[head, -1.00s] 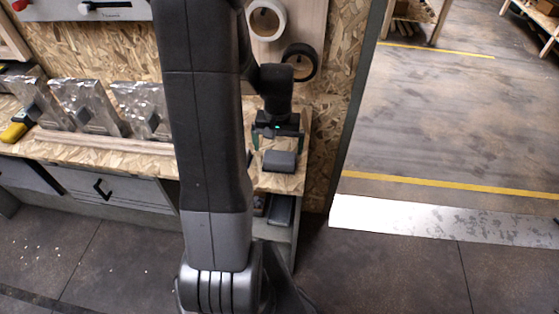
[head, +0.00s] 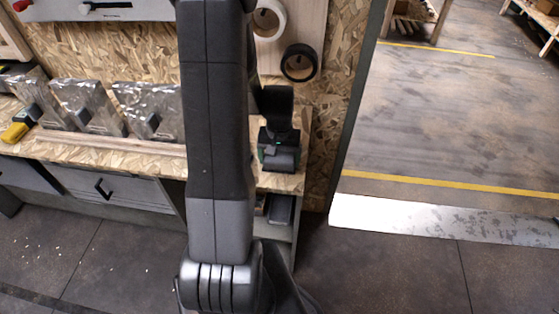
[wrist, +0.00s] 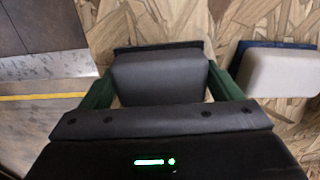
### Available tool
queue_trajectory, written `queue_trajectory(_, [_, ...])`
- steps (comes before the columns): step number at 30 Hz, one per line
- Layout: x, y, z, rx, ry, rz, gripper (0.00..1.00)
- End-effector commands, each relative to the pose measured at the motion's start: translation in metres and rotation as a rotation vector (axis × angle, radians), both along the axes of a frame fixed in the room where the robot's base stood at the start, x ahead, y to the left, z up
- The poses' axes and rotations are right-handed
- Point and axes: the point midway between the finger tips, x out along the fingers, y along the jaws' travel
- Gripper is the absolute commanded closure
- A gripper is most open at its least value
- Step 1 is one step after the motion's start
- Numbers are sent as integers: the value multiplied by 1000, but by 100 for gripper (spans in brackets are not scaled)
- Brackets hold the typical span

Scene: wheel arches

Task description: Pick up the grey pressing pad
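The grey pressing pad (head: 281,159) sits on the wooden bench top near its right end, a dark block with rounded edges. In the wrist view the pad (wrist: 160,78) lies between the two green fingers of my gripper (wrist: 162,82). Slivers of bench show between pad and fingers near the palm, so the gripper looks open around the pad. The contact at the fingertips is hard to judge. In the head view my gripper (head: 279,152) is low over the pad and partly hides it.
A pale grey block with a blue base (wrist: 282,72) lies to the right in the wrist view. Shiny metal wheel arches (head: 88,104) stand along the bench at left. Tape rolls (head: 300,63) hang on the board behind. The floor right of the bench is clear.

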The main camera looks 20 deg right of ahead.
Motion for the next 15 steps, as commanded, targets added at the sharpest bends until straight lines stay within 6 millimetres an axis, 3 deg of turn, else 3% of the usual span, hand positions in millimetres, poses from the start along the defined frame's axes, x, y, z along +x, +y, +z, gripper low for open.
queue_trajectory(2, [0, 0, 0, 0, 0, 0, 38])
queue_trajectory(10, [0, 0, 2, -1, -1, 0, 38])
queue_trajectory(15, [1, 0, 17, -2, -3, 0, 38])
